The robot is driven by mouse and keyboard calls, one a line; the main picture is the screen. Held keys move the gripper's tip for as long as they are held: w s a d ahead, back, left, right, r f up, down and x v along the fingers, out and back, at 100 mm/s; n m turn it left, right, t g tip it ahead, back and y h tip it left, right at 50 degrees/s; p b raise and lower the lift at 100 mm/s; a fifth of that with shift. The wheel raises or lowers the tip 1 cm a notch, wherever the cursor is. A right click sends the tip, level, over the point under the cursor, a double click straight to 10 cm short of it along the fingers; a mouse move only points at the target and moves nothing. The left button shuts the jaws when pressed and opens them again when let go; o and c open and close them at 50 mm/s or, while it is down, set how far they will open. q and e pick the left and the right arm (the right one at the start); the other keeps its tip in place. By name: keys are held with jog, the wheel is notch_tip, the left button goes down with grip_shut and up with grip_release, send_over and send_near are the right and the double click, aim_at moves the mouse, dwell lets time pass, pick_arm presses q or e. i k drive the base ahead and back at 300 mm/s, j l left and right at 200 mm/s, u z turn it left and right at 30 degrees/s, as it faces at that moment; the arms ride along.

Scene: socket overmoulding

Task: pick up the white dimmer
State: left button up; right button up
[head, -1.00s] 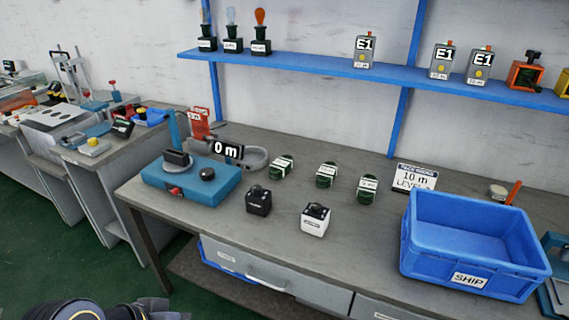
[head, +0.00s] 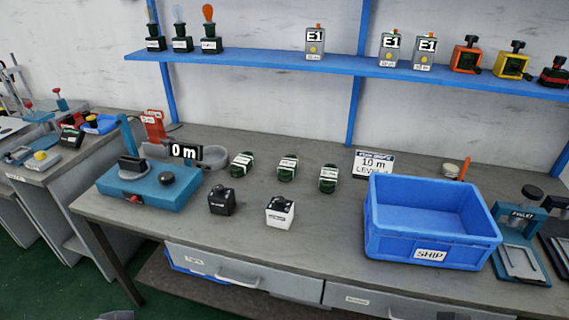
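The white dimmer (head: 280,212) is a small white block with a dark top. It stands upright on the grey workbench (head: 325,225), near the front edge and left of the blue SHIP bin. A similar black block (head: 222,201) stands just to its left, apart from it.
The blue SHIP bin (head: 432,244) stands to the right. A blue shelf (head: 345,67) runs above. Bench between dimmer and bin is clear.

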aim_at(282, 218)
jog(key=i+j+z, duration=0.1)
jog(key=j+z, duration=0.25)
jog(key=i+j+z, duration=0.1)
jog(key=z, duration=0.2)
jog(key=j+z, duration=0.35)
